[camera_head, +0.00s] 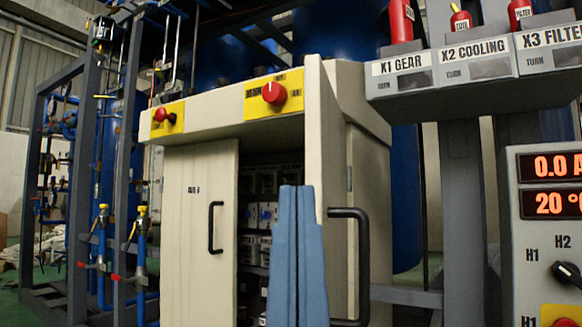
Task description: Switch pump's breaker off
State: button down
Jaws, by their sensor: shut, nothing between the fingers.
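A beige electrical cabinet (228,125) stands in the middle of the view. Its left door (172,230) is closed and has a black handle (215,228). Its right door (314,130) stands open toward me, seen nearly edge-on, with a black handle (363,265) on its right side. Through the opening, several rows of grey and white breakers (265,215) show in the dark interior. I cannot tell which one is the pump's, or its position. My gripper (298,190), with two blue fingers, is shut and empty in front of the opening, covering part of the breakers and the door.
Two red knobs on yellow plates (273,93) sit on the cabinet's top edge. A grey panel labelled X1 GEAR, X2 COOLING and X3 FILTER (475,90) hangs at upper right. A control box with red displays (513,230) stands at right. Blue pipes and a frame (80,200) fill the left.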

notch_tip(320, 180, up, 69)
jog(key=p, duration=6.7)
jog(key=shift+a+f, duration=0.1)
jog(key=shift+f, duration=0.05)
jog(key=shift+w, duration=0.1)
